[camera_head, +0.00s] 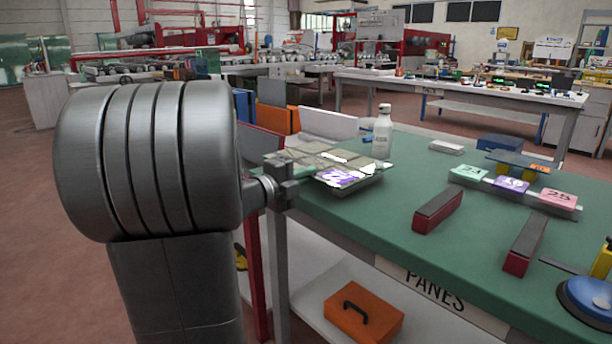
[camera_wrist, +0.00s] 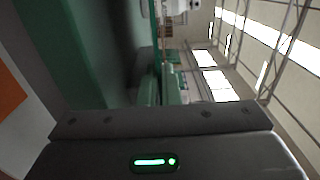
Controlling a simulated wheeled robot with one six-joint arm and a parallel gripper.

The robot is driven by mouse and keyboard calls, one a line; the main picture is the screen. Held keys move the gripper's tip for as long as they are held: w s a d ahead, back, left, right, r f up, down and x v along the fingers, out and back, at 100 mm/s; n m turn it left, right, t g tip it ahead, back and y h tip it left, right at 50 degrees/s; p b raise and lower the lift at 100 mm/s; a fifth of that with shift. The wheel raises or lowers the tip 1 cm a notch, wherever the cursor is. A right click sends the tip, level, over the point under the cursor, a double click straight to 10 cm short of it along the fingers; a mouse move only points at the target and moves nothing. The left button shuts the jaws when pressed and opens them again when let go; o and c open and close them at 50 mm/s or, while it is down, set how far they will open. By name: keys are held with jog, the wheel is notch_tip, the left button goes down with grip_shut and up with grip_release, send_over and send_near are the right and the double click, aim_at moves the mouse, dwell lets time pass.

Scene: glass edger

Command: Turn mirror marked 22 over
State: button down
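A flat stack or tray of pale, reflective panes (camera_head: 318,157) lies at the left end of the green bench. A purple label (camera_head: 343,177) shows on its front part; its number is lost in glare. I cannot read a 22 on any piece. My gripper (camera_head: 304,172) is at the left edge of these panes, with its fingers beside or over them.
A white bottle (camera_head: 382,135) stands behind the panes. Two dark-topped red blocks (camera_head: 437,212) lie on the green bench (camera_head: 390,260). Numbered cards (camera_head: 512,184), a blue box (camera_head: 499,143) and a blue round thing (camera_head: 588,297) are at right. An orange case (camera_head: 364,314) sits below.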

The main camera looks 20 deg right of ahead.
jog(key=shift+f, duration=0.35)
jog(key=c, duration=1.6)
grip_release()
jog(key=shift+f+b, duration=0.1)
jog(key=shift+b, duration=0.2)
jog(key=shift+o, duration=0.2)
jog(key=p+v, duration=0.3)
jog(key=v, duration=1.1)
jog(key=shift+d, duration=0.2)
jog(key=b+x, duration=0.2)
jog(key=x, duration=1)
jog(key=shift+w+d+b, duration=0.1)
jog(key=shift+d+b, duration=0.05)
jog(key=shift+b, duration=0.2)
jog(key=shift+w+d, duration=0.25)
jog(key=shift+d, duration=0.3)
